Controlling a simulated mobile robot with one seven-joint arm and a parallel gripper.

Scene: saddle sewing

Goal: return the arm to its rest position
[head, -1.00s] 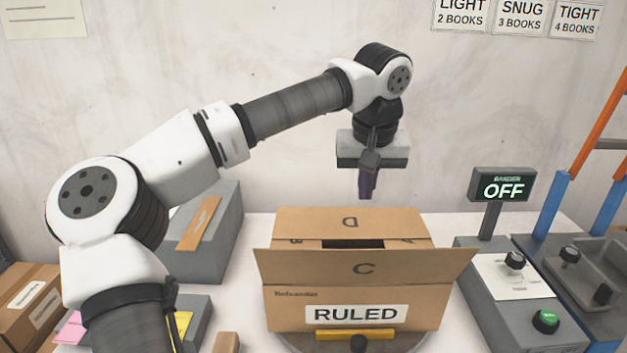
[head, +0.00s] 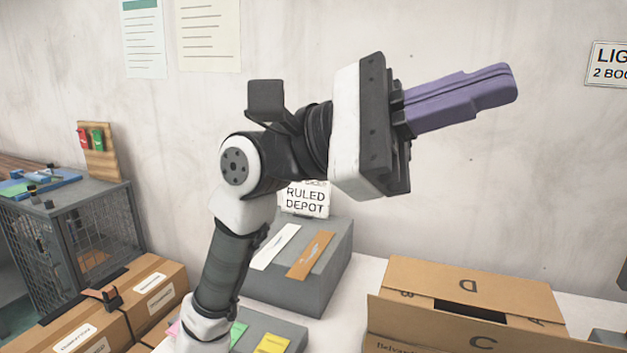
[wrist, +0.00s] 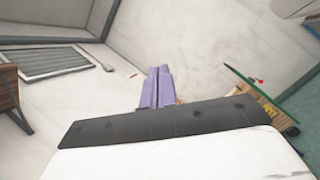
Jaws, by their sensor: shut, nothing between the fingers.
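My gripper (head: 512,83) is raised high in the head view, above the table and in front of the wall. Its purple fingers are together with nothing between them, and they point to the right and slightly up. My arm is folded upright at the picture's middle left. In the wrist view the purple fingers (wrist: 158,72) also lie side by side and empty, with the floor and a wall far beyond them.
An open cardboard box (head: 470,285) stands on the table at lower right. A grey block (head: 305,285) with strips sits behind my arm near the "RULED DEPOT" sign (head: 306,199). Closed cartons (head: 158,285) and a wire cage (head: 110,238) stand at left. The air around my gripper is clear.

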